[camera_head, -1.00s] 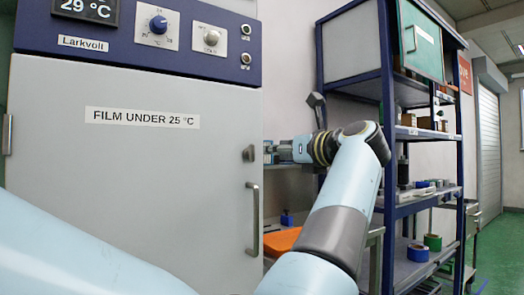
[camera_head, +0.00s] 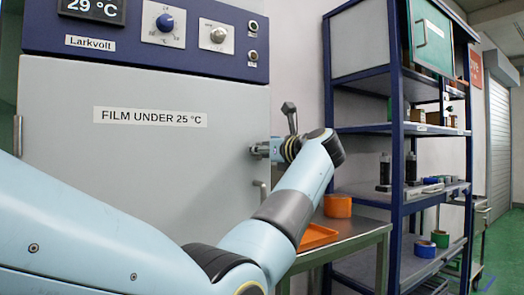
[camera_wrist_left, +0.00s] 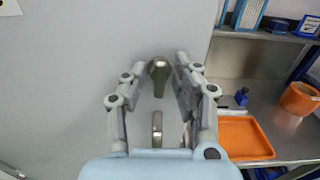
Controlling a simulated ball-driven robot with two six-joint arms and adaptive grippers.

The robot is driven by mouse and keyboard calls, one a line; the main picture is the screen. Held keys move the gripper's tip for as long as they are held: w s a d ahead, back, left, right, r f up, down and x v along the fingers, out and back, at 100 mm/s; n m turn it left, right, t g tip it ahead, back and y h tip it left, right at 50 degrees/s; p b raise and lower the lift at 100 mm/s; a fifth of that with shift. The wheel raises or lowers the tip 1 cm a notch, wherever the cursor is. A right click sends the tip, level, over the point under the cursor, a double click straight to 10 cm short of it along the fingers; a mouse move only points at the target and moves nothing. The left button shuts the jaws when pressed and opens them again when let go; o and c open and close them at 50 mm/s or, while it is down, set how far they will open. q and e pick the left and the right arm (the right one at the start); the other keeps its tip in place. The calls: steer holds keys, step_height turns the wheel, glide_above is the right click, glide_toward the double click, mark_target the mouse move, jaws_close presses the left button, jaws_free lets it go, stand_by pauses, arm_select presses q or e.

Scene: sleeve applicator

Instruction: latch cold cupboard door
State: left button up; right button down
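The cold cupboard's grey door (camera_head: 120,165) carries the label FILM UNDER 25 °C and looks closed in the head view. Its small metal latch (camera_wrist_left: 159,75) shows in the left wrist view, with the bar handle (camera_wrist_left: 157,128) below it. In the head view the handle (camera_head: 261,188) is partly covered by my arm. My left gripper (camera_wrist_left: 161,62) is open, its fingers on both sides of the latch with gaps visible. In the head view the left gripper (camera_head: 262,150) is at the door's right edge and hides most of the latch. My right gripper is in neither view.
The control panel (camera_head: 200,45) above the door reads 29 °C. Right of the cupboard are a steel bench (camera_head: 345,243) with an orange tray (camera_head: 318,237) and an orange ring-shaped item (camera_head: 338,206), then a blue-framed shelf rack (camera_head: 397,150). Green floor is open at far right.

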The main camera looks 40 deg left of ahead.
arm_select(q)
jaws_close()
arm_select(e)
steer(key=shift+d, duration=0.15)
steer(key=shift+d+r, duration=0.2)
arm_select(q)
steer(key=m+p, duration=0.3)
steer(key=shift+r, duration=0.2)
steer(key=shift+w+d+f+m+p, duration=0.1)
steer(key=shift+m+p, duration=2.1)
steer(key=shift+m, duration=0.3)
steer(key=shift+w+a+f+m+p, duration=0.1)
steer(key=shift+f+m+p, duration=0.05)
steer(key=shift+m+p, duration=2.2)
steer(key=shift+d+f+m+p, duration=0.1)
steer(key=shift+m+p, duration=1.9)
steer(key=shift+m, duration=0.65)
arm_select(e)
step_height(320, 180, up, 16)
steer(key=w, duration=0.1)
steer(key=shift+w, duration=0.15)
